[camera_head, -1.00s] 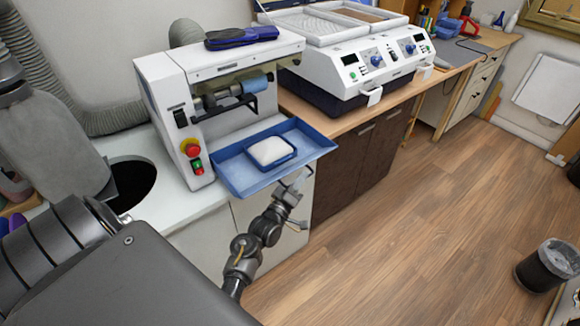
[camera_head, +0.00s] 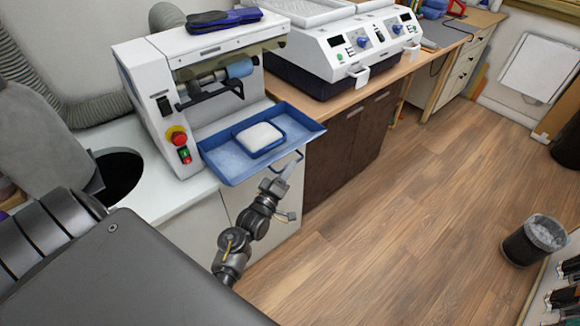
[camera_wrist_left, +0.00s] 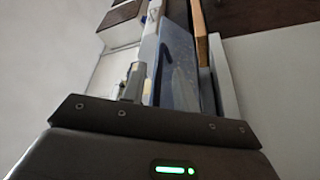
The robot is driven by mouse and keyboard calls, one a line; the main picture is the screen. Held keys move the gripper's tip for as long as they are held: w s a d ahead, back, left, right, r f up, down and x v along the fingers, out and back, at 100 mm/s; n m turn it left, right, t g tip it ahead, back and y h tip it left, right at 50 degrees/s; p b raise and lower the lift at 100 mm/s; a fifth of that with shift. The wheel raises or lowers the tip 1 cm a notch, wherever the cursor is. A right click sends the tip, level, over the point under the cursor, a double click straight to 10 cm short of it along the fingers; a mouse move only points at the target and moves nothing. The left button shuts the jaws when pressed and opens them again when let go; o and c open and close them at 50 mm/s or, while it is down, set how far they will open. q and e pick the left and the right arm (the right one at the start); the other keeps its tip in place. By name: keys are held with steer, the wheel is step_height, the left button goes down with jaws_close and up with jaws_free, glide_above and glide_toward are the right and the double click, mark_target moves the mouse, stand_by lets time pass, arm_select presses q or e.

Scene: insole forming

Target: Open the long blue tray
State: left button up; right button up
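The long blue tray (camera_head: 212,160) sticks out from the front of the white machine (camera_head: 155,105) at counter height. A small blue dish with a white block (camera_head: 259,137) sits in it. A thin dark handle (camera_head: 299,157) shows below the tray's front right edge. My left gripper (camera_head: 283,175) is just below that edge, with its tip close to the handle; I cannot tell whether it touches or grips it. In the left wrist view the tray (camera_wrist_left: 178,65) runs away from the gripper base, and the fingers are unclear. My right gripper is not in view.
A white two-station unit (camera_head: 340,50) stands on the wooden counter to the right. A dark blue item (camera_head: 224,19) lies on the machine. A round dark hole (camera_head: 120,175) opens in the white counter at left. A bin (camera_head: 535,240) stands at right; the middle floor is clear.

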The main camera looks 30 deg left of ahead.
arm_select(q)
steer(key=b+v, duration=0.2)
steer(key=v, duration=0.6)
steer(key=shift+s, duration=0.4)
